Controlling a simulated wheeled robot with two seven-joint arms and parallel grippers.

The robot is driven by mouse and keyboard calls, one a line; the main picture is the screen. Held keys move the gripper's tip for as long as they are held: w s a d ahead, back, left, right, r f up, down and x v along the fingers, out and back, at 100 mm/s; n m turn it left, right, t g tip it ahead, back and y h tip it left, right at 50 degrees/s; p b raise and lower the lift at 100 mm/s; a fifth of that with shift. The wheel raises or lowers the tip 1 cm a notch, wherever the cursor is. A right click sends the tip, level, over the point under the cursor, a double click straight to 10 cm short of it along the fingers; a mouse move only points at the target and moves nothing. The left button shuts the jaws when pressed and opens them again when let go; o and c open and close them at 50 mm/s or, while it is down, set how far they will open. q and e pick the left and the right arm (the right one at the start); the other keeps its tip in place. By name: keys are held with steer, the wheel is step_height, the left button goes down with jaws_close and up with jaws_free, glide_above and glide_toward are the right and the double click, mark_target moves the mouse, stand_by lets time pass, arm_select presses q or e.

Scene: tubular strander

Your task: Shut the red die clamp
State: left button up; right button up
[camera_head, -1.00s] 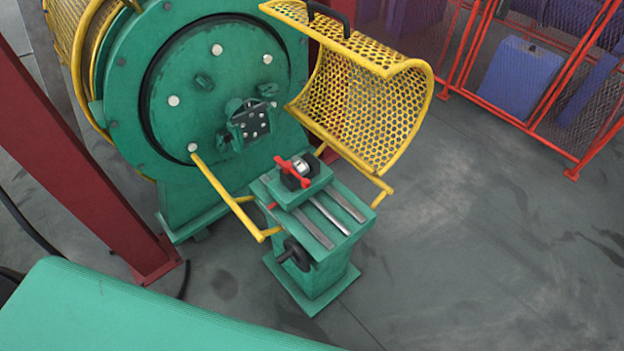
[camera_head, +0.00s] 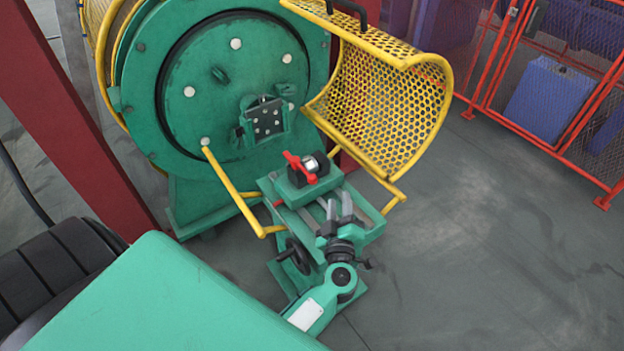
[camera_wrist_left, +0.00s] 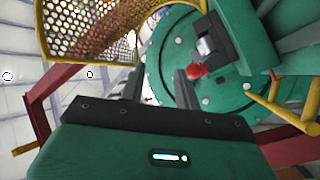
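The red die clamp (camera_head: 299,166) is a small red lever on the green die holder (camera_head: 325,178), beside a black block with a pale, shiny die (camera_head: 312,164). Its red end (camera_wrist_left: 196,71) also shows in the left wrist view, just beyond the fingertips and slightly right. My left gripper (camera_head: 339,207) is over the stand, to the front right of the clamp, with its fingers pointing up toward the holder. The wrist view shows the two fingers (camera_wrist_left: 160,84) apart with nothing between them. They do not appear to touch the clamp. My right gripper is not in view.
A yellow perforated guard (camera_head: 385,100) stands swung open right of the large green disc (camera_head: 215,120). A yellow bar (camera_head: 232,192) runs left of the stand, and a black handwheel (camera_head: 294,257) is on its front. Red fencing (camera_head: 540,140) is at right; the right floor is clear.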

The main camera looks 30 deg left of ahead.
mark_target(309, 177)
arm_select(q)
steer(key=w+a+n+g, duration=0.2)
steer(key=a, duration=0.2)
steer(key=w+a+f+n+g+y, duration=0.1)
steer(key=w+a+n+g, duration=0.1)
steer(key=a, duration=0.2)
steer(key=w+a+f+n+g+y+b, duration=0.1)
steer(key=w+a+n+g, duration=0.1)
steer(key=a, duration=0.3)
steer(key=shift+w+a+f, duration=0.1)
steer(key=shift+w+f, duration=0.05)
jaws_close()
